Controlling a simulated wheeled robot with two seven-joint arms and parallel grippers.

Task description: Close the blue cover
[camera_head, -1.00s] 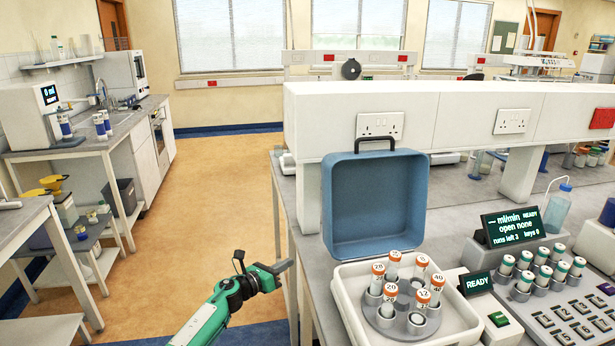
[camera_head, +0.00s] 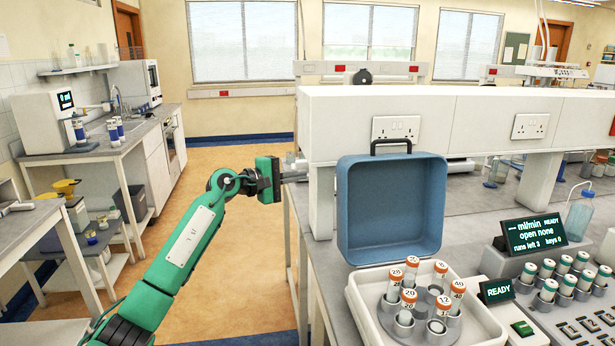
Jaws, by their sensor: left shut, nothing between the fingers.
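The blue cover (camera_head: 390,205) stands upright and open at the back of a white tray-like base (camera_head: 362,305), its hollow inside facing me and a dark handle (camera_head: 391,144) on its top edge. In the base, several orange-capped numbered vials (camera_head: 409,300) stand in a grey round rack. My left gripper (camera_head: 296,172) is shut and empty, left of the cover at about the height of its upper part. It is apart from the cover in the picture. My right gripper is not in view.
A white shelf with sockets (camera_head: 462,115) runs behind the cover, and its leg stands close to the cover's left side. A READY display (camera_head: 497,291) and a keypad device (camera_head: 585,325) sit right of the base. The floor left of the bench is clear.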

